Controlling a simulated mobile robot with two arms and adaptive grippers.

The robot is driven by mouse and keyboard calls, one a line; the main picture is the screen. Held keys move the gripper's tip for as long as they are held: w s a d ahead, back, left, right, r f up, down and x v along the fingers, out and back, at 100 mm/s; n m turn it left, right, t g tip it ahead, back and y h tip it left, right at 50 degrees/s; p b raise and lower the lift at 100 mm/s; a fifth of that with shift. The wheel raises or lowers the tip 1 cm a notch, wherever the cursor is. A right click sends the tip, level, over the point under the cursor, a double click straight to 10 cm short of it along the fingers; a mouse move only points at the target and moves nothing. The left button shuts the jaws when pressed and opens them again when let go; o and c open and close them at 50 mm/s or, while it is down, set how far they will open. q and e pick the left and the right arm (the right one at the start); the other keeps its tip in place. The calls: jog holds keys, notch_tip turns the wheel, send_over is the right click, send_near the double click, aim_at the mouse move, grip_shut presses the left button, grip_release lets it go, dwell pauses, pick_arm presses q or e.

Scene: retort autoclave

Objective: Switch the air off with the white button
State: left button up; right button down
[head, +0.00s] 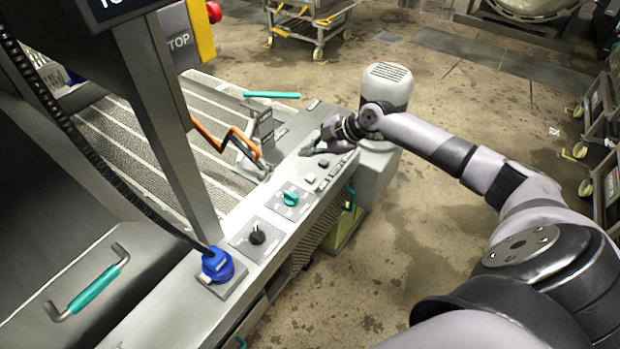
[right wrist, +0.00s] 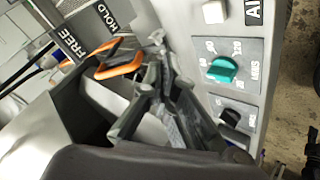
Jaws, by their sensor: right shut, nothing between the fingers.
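The white button (right wrist: 214,12) sits on the grey control panel beside a dark label that begins "AI", cut by the right wrist view's top edge. In the head view a small pale button (head: 310,178), which looks like the same one, lies just past the teal knob. My right gripper (head: 308,148) is shut and empty over the panel's far part, beyond the pale button and apart from it. In the right wrist view its closed fingers (right wrist: 165,78) are left of the button and the knobs. My left gripper is not in view.
A teal knob (head: 290,198) and a black knob (head: 257,237) share the panel. A dark button (head: 323,163) sits near my gripper. An orange handle (head: 225,135) stands by the panel's left side. A blue fitting (head: 217,265) is at the near end. Open floor lies right.

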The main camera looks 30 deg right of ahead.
jog(key=b, duration=0.4)
send_over(310, 179)
notch_tip(310, 179, down, 6)
jog(key=shift+w+f, duration=0.1)
jog(key=shift+f, duration=0.4)
jog(key=shift+b, duration=0.35)
dwell(0.4)
jog(key=shift+f+b, duration=0.4)
jog(key=shift+b, duration=0.05)
jog(key=shift+f+b, duration=0.55)
jog(key=shift+b, duration=0.05)
dwell(0.6)
jog(key=shift+r, duration=0.15)
jog(key=shift+r+p, duration=0.5)
jog(key=shift+r, duration=0.35)
